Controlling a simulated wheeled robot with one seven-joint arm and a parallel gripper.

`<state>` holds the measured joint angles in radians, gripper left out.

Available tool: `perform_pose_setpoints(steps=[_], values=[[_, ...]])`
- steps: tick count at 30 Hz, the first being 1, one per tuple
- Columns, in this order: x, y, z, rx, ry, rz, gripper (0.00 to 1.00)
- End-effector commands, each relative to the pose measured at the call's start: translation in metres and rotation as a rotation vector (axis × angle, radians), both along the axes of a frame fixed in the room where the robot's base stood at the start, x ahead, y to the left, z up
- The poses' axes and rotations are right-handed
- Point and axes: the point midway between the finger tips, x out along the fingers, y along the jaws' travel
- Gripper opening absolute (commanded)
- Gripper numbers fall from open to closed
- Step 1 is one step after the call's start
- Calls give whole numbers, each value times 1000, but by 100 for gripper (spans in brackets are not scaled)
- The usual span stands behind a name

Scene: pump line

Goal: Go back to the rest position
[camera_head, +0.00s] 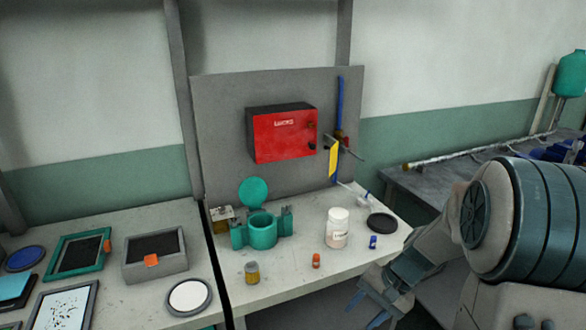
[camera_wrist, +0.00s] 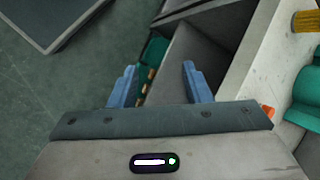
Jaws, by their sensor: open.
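My gripper (camera_head: 376,306) is at the lower right of the head view, in front of the table edge. In the wrist view my gripper (camera_wrist: 158,80) has its two blue fingers spread apart with nothing between them. It points down beside the table, over a dark grey surface and a green container with small orange-brown items, partly hidden by the left finger. My gripper touches none of the things on the table.
On the light table (camera_head: 290,284) stand a teal lidded pot (camera_head: 262,232), a white jar (camera_head: 337,230), an orange-capped vial (camera_head: 316,261) and a yellow-capped jar (camera_head: 252,273). A red box (camera_head: 282,135) hangs on the grey panel behind. Framed trays (camera_head: 155,255) lie at left.

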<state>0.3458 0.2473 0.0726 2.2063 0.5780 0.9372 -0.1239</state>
Motion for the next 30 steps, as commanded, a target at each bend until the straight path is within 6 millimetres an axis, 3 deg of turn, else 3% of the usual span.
perform_pose_setpoints(steps=[1,3,15,21,30], values=[[-9,5,26,-41,-26,43,44],[-22,9,49,-97,-56,99,44],[-95,15,159,-405,-264,362,44],[-120,11,190,-510,-353,441,44],[-128,8,197,-551,-388,467,44]])
